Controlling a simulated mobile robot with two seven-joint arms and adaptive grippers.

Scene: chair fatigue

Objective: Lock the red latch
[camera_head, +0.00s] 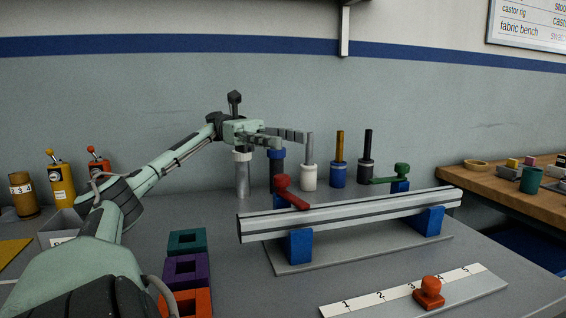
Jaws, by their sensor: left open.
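The red latch (290,193) has a round knob end and a lever arm. It sits at the left part of the silver rail (345,215), behind its top edge, on a blue block that is mostly hidden. The lever slants down to the right against the rail. A green latch (391,177) sits on a blue block near the rail's right end, its lever pointing left. My left gripper (291,140) is open and empty, above and behind the red latch, apart from it. My right gripper is out of view.
Several upright cylinders with rods stand behind the rail, including a white one (309,176) and a blue one (339,174). A numbered strip (455,281) with an orange knob (429,291) lies in front. Square coloured blocks (187,242) stand left. A wooden bench (510,197) is at right.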

